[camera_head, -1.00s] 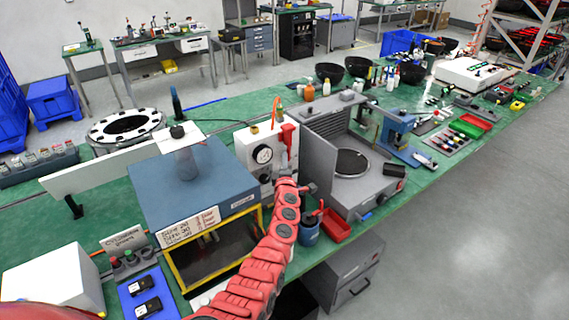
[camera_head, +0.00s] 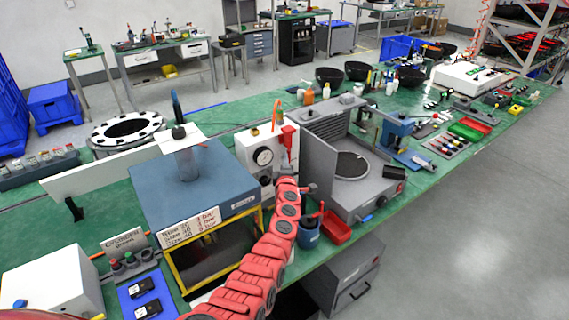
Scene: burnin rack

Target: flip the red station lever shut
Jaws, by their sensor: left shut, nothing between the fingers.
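My left arm comes up from the bottom of the view. Its gripper (camera_head: 309,187) is small and dark, below and slightly right of the lever, in front of the panel's right side. The gripper is shut with nothing held and looks apart from the lever. Its fingertips are hard to make out. My right gripper is not in view.
A blue-grey box with a yellow-framed opening (camera_head: 174,262) stands left of the panel. A grey machine (camera_head: 322,128) with a round plate stands close on the right. A blue cup (camera_head: 308,236) and a red bin (camera_head: 336,230) sit near the green table's front edge.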

